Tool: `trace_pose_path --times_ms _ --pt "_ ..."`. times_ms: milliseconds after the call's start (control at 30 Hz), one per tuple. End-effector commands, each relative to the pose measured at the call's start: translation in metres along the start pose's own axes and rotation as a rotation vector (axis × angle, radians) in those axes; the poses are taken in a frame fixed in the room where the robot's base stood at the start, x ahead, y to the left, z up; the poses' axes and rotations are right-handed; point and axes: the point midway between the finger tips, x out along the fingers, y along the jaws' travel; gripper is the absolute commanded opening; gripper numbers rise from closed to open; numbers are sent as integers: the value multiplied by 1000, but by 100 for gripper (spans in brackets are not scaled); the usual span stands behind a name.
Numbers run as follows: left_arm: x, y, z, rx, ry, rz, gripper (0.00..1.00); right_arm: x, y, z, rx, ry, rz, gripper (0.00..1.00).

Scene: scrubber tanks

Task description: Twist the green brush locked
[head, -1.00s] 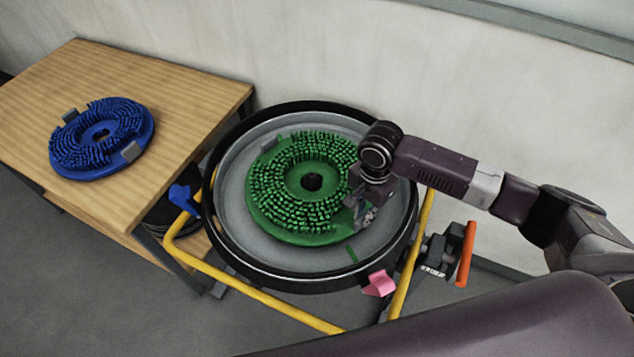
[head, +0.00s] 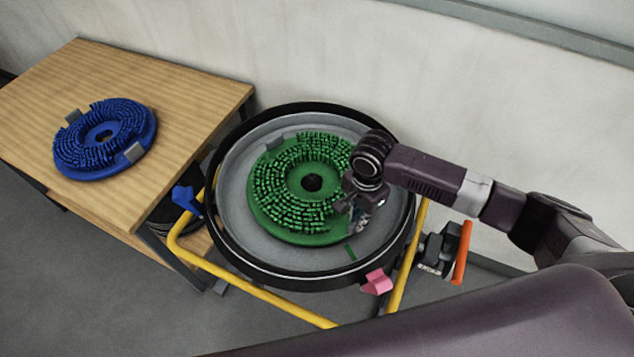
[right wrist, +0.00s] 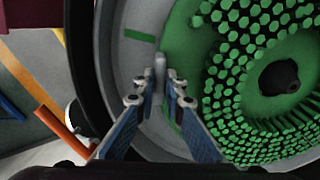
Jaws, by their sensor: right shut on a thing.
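The green brush (head: 275,218) is a round disc with bristles up and a dark centre hole. It lies inside the grey round housing (head: 235,230) with a black rim. A grey tab (head: 276,142) shows at its upper left edge. My right gripper (head: 356,218) is at the brush's right edge. In the right wrist view, its fingers (right wrist: 160,95) are shut on another grey tab (right wrist: 159,68) at the rim of the green brush (right wrist: 190,50). A green mark (head: 351,253) on the housing lies below the gripper, and it also shows in the wrist view (right wrist: 139,36). My left gripper is not in view.
A blue brush (head: 85,160) with grey tabs lies on a wooden table (head: 180,90) at left. Yellow tubing (head: 262,294) runs around the housing. A blue lever (head: 187,197), a pink tab (head: 377,282) and an orange handle (head: 462,252) stand near it. A wall is behind.

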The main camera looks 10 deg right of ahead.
Motion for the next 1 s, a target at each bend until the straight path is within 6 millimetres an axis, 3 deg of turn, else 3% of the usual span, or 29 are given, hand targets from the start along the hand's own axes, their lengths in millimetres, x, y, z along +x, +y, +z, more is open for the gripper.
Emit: trace_pose_path --times_ms 300,1000 --pt "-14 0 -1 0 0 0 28 -2 0 10 52 -3 -1 0" --pt "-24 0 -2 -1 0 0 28 -2 0 17 91 -2 2 0"
